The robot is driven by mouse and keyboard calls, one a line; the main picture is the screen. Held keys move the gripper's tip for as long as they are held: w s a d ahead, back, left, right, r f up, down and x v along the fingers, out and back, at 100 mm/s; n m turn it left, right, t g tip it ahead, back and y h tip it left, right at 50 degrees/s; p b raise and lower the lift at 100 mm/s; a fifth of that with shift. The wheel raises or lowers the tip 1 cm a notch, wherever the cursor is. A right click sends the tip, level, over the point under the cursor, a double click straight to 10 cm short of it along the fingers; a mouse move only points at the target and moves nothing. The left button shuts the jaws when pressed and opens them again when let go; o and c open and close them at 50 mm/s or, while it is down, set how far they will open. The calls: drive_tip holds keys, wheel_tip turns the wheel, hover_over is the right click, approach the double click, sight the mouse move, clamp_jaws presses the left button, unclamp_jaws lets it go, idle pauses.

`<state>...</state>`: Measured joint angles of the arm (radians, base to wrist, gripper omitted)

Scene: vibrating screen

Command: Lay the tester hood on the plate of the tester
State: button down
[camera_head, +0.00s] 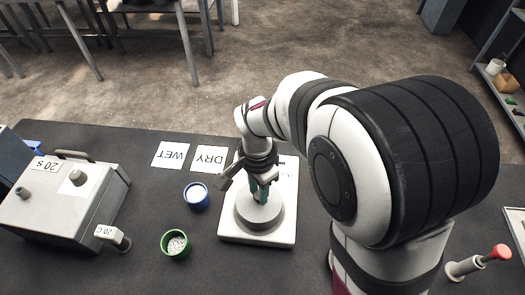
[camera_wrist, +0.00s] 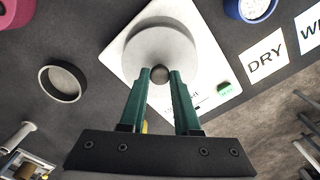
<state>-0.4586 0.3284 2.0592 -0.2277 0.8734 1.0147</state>
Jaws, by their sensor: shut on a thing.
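The tester is a white flat box (camera_head: 230,228) on the dark bench, also seen in the wrist view (camera_wrist: 128,60). The tester hood is a grey round piece (camera_head: 258,212) over the middle of the tester, with a small dark knob (camera_wrist: 160,74) on top. My gripper (camera_head: 261,194) points down at the hood, and its green fingers (camera_wrist: 160,76) are shut on the knob. In the wrist view the pale hood (camera_wrist: 160,45) lies just beyond the fingertips. The hood covers the plate, and I cannot tell whether it touches the plate.
A blue cup (camera_head: 196,196) and a green cup of pale pellets (camera_head: 176,244) stand left of the tester. WET (camera_head: 171,155) and DRY (camera_head: 209,159) cards lie behind. A grey box (camera_head: 62,210) stands far left. The wrist view shows a dark-rimmed dish (camera_wrist: 62,95).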

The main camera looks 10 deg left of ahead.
drive_tip(key=shift+f, duration=0.55)
drive_tip(key=c, duration=0.5)
unclamp_jaws()
drive_tip(key=shift+c, duration=0.2)
wheel_tip(320, 180, up, 16)
drive_tip(key=shift+f, duration=0.1)
drive_tip(key=s+d+f+n+y, duration=0.1)
drive_tip(key=s+d+f, duration=0.1)
drive_tip(key=s+d, duration=0.4)
drive_tip(key=s+d+f+n, duration=0.2)
drive_tip(key=s+d, duration=0.3)
drive_tip(key=s, duration=0.6)
drive_tip(key=shift+s+d+f+y, duration=0.3)
drive_tip(key=shift+d+f+y, duration=0.1)
drive_tip(key=shift+f, duration=0.35)
